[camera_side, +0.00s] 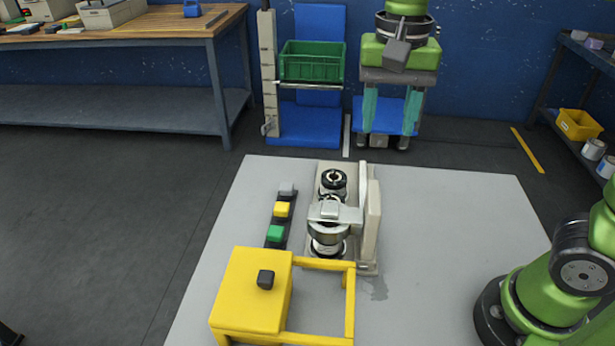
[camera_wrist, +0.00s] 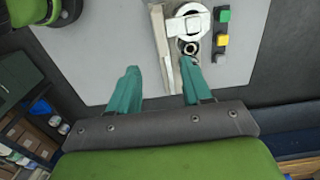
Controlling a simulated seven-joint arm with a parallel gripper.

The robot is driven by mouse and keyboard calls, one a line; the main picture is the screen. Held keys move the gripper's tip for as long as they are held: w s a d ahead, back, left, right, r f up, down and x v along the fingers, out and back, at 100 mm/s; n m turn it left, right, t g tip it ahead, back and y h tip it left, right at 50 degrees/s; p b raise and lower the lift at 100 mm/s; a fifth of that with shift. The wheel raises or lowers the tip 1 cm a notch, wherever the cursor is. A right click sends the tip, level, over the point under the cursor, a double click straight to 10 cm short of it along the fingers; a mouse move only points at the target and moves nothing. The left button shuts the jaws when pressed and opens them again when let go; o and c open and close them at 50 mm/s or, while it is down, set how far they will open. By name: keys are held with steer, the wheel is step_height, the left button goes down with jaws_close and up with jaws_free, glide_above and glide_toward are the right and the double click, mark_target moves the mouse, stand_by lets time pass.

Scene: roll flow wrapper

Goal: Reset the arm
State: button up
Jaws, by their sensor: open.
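My gripper (camera_side: 390,118) hangs at the back of the side view, beyond the far edge of the grey table (camera_side: 440,200). Its two teal fingers are spread apart with nothing between them. They also show in the wrist view (camera_wrist: 158,72), with the table visible between them. The wrapper machine (camera_side: 370,225), a pale body with dark and metal rollers, stands mid-table and is clear of my gripper in the side view. It also shows in the wrist view (camera_wrist: 162,50), where the right fingertip overlaps its lower end.
A button strip (camera_side: 278,222) with yellow and green buttons lies left of the machine. A yellow box with a bar frame (camera_side: 250,295) stands in front. A green crate (camera_side: 312,66) is on a blue stand left of my gripper. The table's right side is mostly clear.

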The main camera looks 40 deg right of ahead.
steer(key=s+d+f+n+t+y, duration=0.2)
steer(key=s+d+f+n+t, duration=0.3)
steer(key=d+t, duration=0.2)
steer(key=shift+s+d+f, duration=0.35)
stand_by(0.6)
